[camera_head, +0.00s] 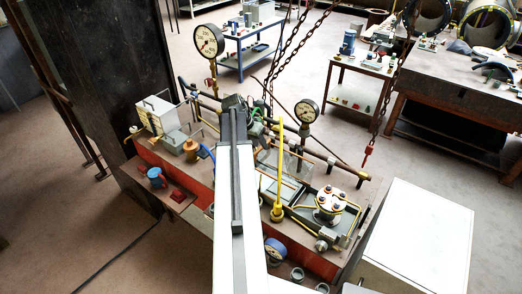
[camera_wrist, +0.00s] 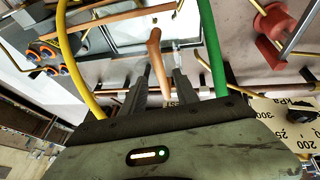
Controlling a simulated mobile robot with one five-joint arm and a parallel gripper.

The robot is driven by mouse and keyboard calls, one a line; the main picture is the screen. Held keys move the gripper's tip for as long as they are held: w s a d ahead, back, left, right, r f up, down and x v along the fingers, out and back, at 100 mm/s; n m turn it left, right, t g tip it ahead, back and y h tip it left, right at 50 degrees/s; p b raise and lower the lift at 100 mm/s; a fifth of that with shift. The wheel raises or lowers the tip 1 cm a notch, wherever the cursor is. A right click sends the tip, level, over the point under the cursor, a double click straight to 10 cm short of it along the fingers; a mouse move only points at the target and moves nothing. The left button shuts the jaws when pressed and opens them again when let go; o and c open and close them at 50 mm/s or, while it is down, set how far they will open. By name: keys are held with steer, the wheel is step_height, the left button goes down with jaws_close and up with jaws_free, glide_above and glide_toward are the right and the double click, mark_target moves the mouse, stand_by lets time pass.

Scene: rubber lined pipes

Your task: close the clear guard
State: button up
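The clear guard (camera_head: 294,161) looks like a see-through panel standing tilted over a dark framed tray (camera_head: 281,190) on the workbench, right of my arm in the head view. Its edges are faint, and I cannot tell its exact angle. In the wrist view my gripper (camera_wrist: 166,75) has its two dark fingers apart. A pale plate lies beyond the fingertips, and I cannot pick out the guard there. In the head view the fingers are hidden around the far end of my arm.
A yellow upright pipe (camera_head: 279,170) stands between my arm and the guard. Two dial gauges (camera_head: 208,41) (camera_head: 306,112) rise behind the bench. Chains (camera_head: 290,45) hang over it, one with a red hook (camera_head: 368,152). A valve cluster (camera_head: 330,205) sits at the right.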

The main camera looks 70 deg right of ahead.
steer(key=shift+s+d+f, duration=0.1)
steer(key=shift+d+f, duration=0.05)
steer(key=shift+f, duration=0.35)
steer(key=shift+r, duration=0.15)
jaws_close()
stand_by(0.8)
